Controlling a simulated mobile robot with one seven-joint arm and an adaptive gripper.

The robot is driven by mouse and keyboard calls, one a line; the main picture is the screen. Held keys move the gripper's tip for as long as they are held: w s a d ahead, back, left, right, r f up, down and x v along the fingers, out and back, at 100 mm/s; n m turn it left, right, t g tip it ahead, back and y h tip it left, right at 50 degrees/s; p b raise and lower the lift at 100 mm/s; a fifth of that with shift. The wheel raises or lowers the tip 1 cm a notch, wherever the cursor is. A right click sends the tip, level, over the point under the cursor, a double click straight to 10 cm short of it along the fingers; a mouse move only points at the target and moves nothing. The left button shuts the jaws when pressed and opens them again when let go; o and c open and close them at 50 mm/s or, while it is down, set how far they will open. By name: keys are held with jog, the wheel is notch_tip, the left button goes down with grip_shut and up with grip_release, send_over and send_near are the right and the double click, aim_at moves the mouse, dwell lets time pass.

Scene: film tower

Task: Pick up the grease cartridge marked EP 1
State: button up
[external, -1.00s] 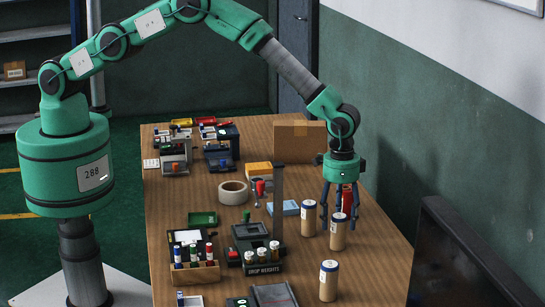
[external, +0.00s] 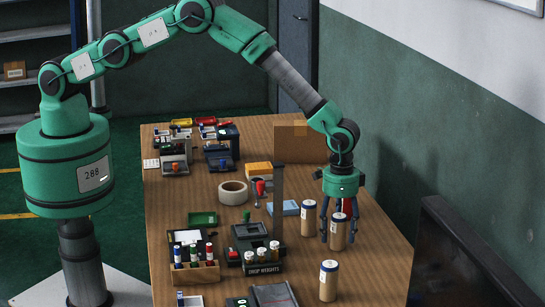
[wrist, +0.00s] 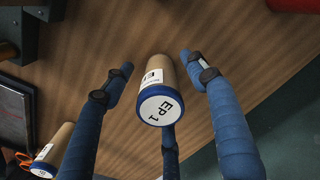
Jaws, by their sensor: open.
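The grease cartridge marked EP 1 (wrist: 160,104) is a tan cylinder with a blue rim and a white end, upright in the middle of the wrist view. In the external view, it appears to be the cartridge (external: 338,234) standing among my fingers. My gripper (external: 339,228) has three blue fingers, spread open around the cartridge with gaps on both sides in the wrist view (wrist: 152,85). A second similar cartridge (external: 308,219) stands just left of it, and a third (external: 329,281) stands nearer the camera. One neighbouring cartridge (wrist: 50,150) shows at the lower left of the wrist view, its marking unreadable.
A drop-weights stand (external: 262,268) with a tall post and a rack of small bottles (external: 194,271) are left of the cartridges. A tape roll (external: 233,192) and a cardboard box (external: 300,142) lie farther back. The wooden table (external: 375,265) is bare at the right.

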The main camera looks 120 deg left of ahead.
jog(key=c, duration=1.3)
jog(key=shift+r, duration=0.15)
jog(key=shift+r+p, duration=0.3)
jog(key=shift+r, duration=4.6)
